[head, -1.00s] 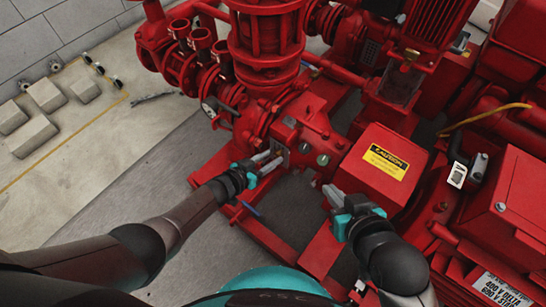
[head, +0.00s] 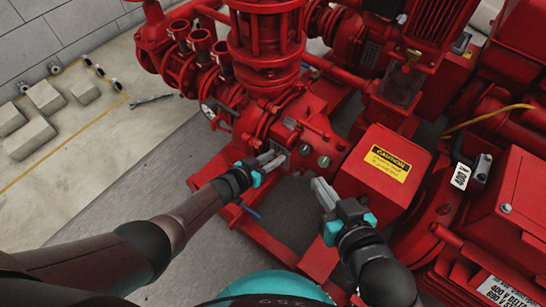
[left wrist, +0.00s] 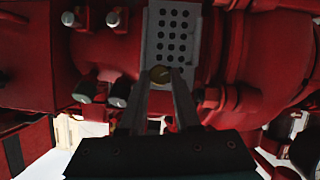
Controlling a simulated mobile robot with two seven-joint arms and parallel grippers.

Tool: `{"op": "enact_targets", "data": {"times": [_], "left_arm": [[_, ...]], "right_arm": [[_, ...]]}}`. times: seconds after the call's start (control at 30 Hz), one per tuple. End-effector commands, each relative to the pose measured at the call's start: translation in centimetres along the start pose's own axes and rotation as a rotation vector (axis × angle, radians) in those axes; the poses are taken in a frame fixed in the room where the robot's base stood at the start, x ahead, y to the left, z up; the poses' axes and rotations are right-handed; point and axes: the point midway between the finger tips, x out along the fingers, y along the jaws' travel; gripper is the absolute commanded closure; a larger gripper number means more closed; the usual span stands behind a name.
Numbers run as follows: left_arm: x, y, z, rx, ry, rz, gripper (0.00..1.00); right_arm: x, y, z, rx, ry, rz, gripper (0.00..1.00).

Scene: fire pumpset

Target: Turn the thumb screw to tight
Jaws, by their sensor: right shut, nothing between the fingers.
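The thumb screw is a small round brass-coloured head (left wrist: 160,75) at the lower end of a grey perforated plate (left wrist: 173,35) in the left wrist view. My left gripper (left wrist: 162,88) has its two fingers apart, with the screw head showing between and just past the fingertips. I cannot tell whether either finger touches it. In the head view my left gripper (head: 272,160) reaches the front of the red pump housing, and the screw is too small to make out. My right gripper (head: 319,185) is shut and empty, apart from the housing, left of the caution box.
A red box with a yellow caution label (head: 387,164) stands right of the housing. Red pipes and valves (head: 200,45) rise behind. Red frame beams (head: 270,243) run below the grippers. Open floor (head: 90,150) lies to the left.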

Motion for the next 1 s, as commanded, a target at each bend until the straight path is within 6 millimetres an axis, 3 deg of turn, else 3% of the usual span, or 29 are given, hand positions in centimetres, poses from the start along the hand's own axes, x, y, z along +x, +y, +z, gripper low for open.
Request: {"op": "enact_targets", "data": {"times": [0.27, 0.67, 1.0], "left_arm": [[-0.01, 0.02, 0.02, 0.000, 0.000, 0.001, 1.00], [-0.03, 0.05, 0.06, 0.013, 0.000, -0.006, 1.00], [-0.03, 0.25, 0.11, 0.171, 0.000, -0.073, 1.00]], "right_arm": [[0.00, 0.02, 0.00, 0.000, -0.001, 0.000, 1.00], [-0.01, 0.04, 0.01, -0.001, -0.002, 0.001, 1.00], [-0.01, 0.09, 0.10, -0.002, -0.007, 0.002, 1.00]]}}
